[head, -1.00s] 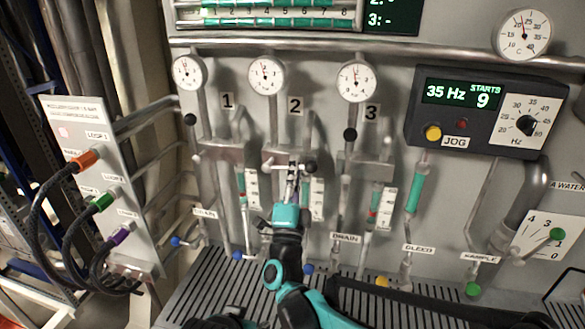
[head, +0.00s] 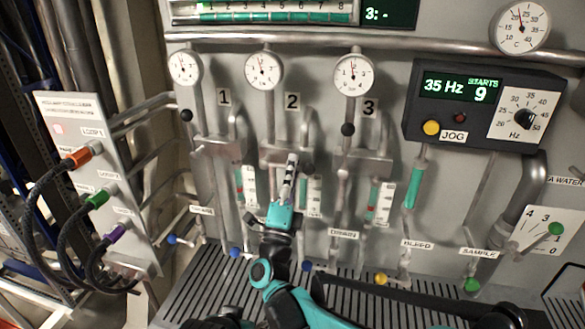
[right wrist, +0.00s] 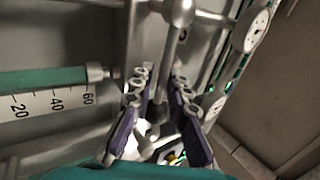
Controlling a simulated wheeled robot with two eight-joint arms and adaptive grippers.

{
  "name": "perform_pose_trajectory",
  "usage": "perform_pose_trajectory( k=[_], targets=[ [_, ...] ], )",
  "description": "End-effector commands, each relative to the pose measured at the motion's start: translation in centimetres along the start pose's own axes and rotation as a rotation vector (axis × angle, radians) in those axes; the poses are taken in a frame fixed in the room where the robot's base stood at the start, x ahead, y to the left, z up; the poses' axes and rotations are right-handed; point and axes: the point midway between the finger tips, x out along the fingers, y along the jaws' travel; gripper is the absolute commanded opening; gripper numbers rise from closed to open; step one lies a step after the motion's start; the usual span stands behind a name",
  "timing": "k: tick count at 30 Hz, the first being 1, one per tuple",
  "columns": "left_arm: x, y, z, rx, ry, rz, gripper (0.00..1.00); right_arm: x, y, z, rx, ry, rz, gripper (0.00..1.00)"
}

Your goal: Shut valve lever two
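Valve lever two is a thin metal rod with a round dark knob (head: 307,168), on pipe branch 2 (head: 270,155). It sticks out sideways to the right of the branch. My right gripper (head: 292,158) is in front of the branch, just left of the knob, and hides much of the rod. In the right wrist view the rod with its ball knob (right wrist: 178,12) runs down between the two fingers of the right gripper (right wrist: 158,80). The fingers stand apart with a gap; firm contact with the rod cannot be seen.
Other dark knobs sit on branch 1 (head: 187,115) and branch 3 (head: 348,129). Flow tubes with scales (head: 313,195) flank the gripper. A pump box (head: 470,105) is at right, a cabled panel (head: 75,125) at left. A slatted grate (head: 210,280) lies below.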

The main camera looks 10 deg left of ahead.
Motion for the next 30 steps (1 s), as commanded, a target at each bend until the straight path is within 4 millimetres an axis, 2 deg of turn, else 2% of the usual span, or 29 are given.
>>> perform_pose_trajectory(
  k=[11,14,24,30],
  targets=[
    [0.0,0.0,0.0,0.000,0.000,0.000,0.50,0.3,-0.4,0.0,-0.003,0.000,-0.003,0.29],
    [0.0,0.0,0.0,0.000,0.000,0.000,0.50,0.9,-1.4,0.0,-0.004,0.000,-0.003,0.29],
    [0.0,0.0,0.0,0.000,0.000,0.000,0.50,4.5,-6.8,0.1,-0.003,0.001,-0.003,0.29],
    [0.0,0.0,0.0,0.000,0.000,0.000,0.50,5.5,-8.3,0.2,-0.003,0.001,-0.003,0.29]
  ],
)
